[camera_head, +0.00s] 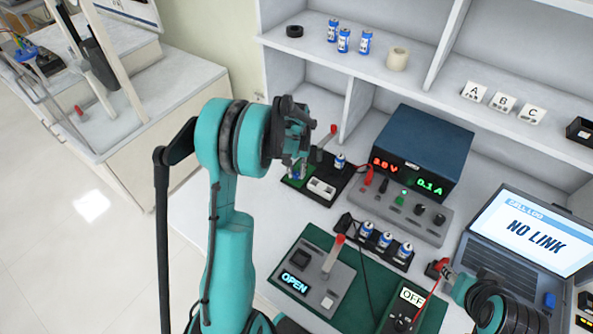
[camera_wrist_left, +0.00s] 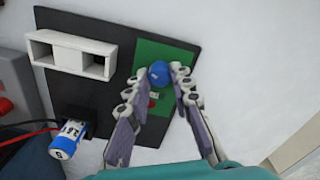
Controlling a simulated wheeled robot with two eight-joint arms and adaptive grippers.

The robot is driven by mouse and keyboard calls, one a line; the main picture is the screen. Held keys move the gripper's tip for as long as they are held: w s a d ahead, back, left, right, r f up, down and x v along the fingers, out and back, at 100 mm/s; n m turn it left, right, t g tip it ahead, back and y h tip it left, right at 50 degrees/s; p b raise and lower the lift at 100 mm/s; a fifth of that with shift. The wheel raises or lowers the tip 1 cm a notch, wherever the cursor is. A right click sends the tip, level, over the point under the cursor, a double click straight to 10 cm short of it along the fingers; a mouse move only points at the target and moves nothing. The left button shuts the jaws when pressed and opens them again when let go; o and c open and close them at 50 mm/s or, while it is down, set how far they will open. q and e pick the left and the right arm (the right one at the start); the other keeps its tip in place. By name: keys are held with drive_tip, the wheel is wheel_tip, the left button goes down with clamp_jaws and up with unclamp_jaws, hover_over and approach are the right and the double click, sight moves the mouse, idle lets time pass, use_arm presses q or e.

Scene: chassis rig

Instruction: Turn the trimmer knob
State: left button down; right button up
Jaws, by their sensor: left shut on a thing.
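The trimmer knob (camera_wrist_left: 158,74) is a small round blue knob on a green board (camera_wrist_left: 178,60), which is fixed to a black plate. In the left wrist view, my left gripper (camera_wrist_left: 159,78) has its two fingers on either side of the knob, shut on it. In the head view, my left gripper (camera_head: 297,160) is over the left end of the black plate (camera_head: 322,198) and mostly hides the knob. My right gripper (camera_head: 443,268) is small at the lower right, by a red lead; its fingers are too unclear to read.
A blue-topped power supply (camera_head: 423,150) with a red and green display stands right of the plate. A blue battery (camera_wrist_left: 70,138) sits at the plate's edge, near red and black leads. A green mat (camera_head: 375,290) and a laptop (camera_head: 525,235) reading "NO LINK" are nearer and right.

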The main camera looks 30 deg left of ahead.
sight(296, 173)
use_arm(q)
drive_tip(key=c, duration=1.3)
unclamp_jaws()
wheel_tip(296, 173, up, 12)
